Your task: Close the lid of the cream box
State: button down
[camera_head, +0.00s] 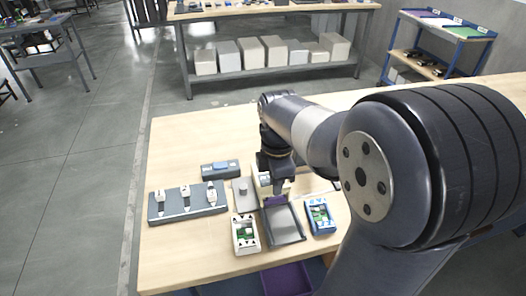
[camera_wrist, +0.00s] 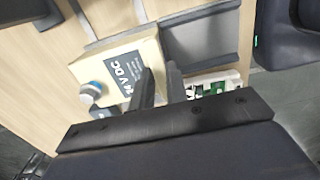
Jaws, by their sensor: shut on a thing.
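The cream box (camera_head: 245,235) stands open at the front of the table, with a green circuit board showing inside. It also shows, partly hidden, in the wrist view (camera_wrist: 218,80). My gripper (camera_head: 271,186) is behind and to the right of it in the head view. In the wrist view my gripper (camera_wrist: 160,82) has its fingers close together at the right edge of a cream lid-like piece (camera_wrist: 88,70) with a dark "24V DC" label. The fingers hide the contact. The piece is apart from the open cream box in the wrist view.
A grey tray (camera_head: 286,228) lies right of the cream box, and a blue box (camera_head: 320,217) with a green board is beyond it. A long grey holder (camera_head: 200,208) is left. The table's left front is clear.

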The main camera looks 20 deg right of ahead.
jog(key=c, duration=1.5)
grip_release()
jog(key=shift+o, duration=0.2)
jog(key=shift+r+p, duration=2.75)
jog(key=shift+r, duration=0.3)
jog(key=shift+f, duration=0.1)
notch_tip(320, 180, down, 6)
jog(key=b, duration=0.5)
jog(key=shift+b, duration=0.35)
